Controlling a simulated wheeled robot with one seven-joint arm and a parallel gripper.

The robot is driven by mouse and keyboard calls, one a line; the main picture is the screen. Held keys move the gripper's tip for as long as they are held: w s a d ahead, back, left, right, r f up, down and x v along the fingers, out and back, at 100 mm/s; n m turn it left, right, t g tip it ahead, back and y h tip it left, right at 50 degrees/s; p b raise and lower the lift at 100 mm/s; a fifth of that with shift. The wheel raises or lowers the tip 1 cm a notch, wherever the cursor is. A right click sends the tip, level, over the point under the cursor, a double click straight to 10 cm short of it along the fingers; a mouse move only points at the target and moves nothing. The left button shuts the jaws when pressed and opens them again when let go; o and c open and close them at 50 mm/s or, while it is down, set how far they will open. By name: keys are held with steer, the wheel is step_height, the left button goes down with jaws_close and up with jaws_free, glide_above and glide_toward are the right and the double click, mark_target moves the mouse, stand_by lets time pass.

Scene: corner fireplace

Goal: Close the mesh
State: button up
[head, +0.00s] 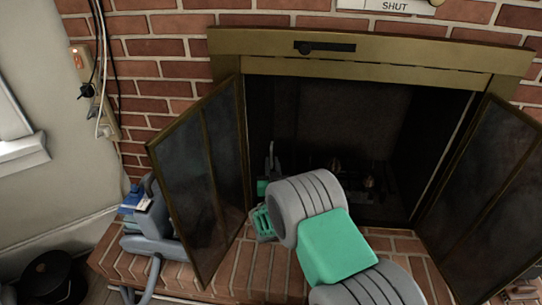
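The fireplace opening (345,115) is dark inside, under a brass-coloured frame (390,55). Its left door (205,175) and right door (490,190), dark panels in brass-coloured frames, both stand swung outward. A dark strip (270,115) hangs inside the left of the opening; I cannot tell whether it is the mesh. My arm reaches up from the lower right. My gripper (264,190) is by the lower left of the opening, just right of the left door. My wrist partly hides it, so its opening and any contact are unclear.
A blue-grey device with a hose (155,220) stands on the brick hearth (240,265), left of the left door. A black round container (50,278) is at the lower left. Cables (100,70) hang on the left wall. Log-like shapes (368,180) lie inside the fireplace.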

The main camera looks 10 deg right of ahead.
mark_target(271, 157)
steer(key=w, duration=0.4)
steer(key=shift+w+d, duration=0.2)
steer(key=shift+w, duration=0.05)
steer(key=shift+c, duration=0.6)
jaws_close()
stand_by(0.5)
